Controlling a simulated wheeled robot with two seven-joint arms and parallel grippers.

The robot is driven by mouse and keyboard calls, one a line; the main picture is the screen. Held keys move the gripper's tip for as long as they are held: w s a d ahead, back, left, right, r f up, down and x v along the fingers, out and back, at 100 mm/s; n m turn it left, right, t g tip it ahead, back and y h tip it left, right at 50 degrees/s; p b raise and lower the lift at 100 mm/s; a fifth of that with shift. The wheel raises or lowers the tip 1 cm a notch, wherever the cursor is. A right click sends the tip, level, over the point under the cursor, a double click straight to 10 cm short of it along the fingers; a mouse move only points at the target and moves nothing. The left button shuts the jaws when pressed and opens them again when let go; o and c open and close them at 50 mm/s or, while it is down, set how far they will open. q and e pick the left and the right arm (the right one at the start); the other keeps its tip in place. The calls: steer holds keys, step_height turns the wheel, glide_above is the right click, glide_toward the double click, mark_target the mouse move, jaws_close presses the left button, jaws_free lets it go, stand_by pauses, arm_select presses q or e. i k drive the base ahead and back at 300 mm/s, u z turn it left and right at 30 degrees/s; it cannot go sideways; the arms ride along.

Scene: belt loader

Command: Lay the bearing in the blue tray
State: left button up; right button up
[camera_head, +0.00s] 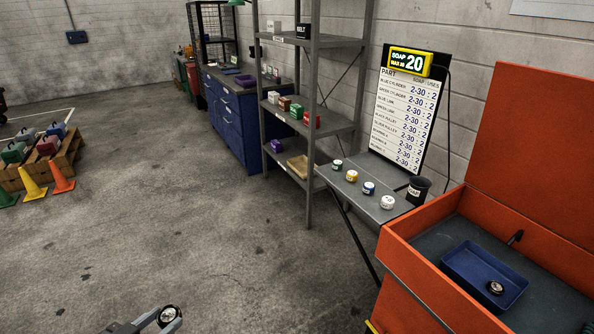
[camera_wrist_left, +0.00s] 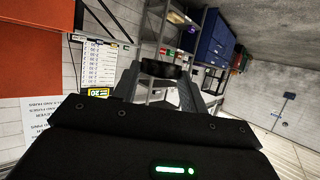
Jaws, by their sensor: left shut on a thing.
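My left gripper (camera_head: 160,320) is at the bottom edge of the head view, shut on the bearing (camera_head: 168,316), a small round dark ring with a paler middle. In the left wrist view the bearing (camera_wrist_left: 160,69) shows as a dark ring between the two fingers. The blue tray (camera_head: 462,276) lies inside the open orange cabinet at the lower right, well to the right of the left gripper. A small round dark and metallic part (camera_head: 495,287) lies in the tray. My right gripper is not in view.
The orange cabinet (camera_head: 425,278) has raised walls and an upright lid. A shelf rack (camera_head: 313,110) stands behind. The floor at left centre is clear.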

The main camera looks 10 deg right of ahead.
mark_target(466, 269)
steer(key=z, duration=0.95)
steer(key=i, duration=0.95)
steer(key=z, duration=0.8)
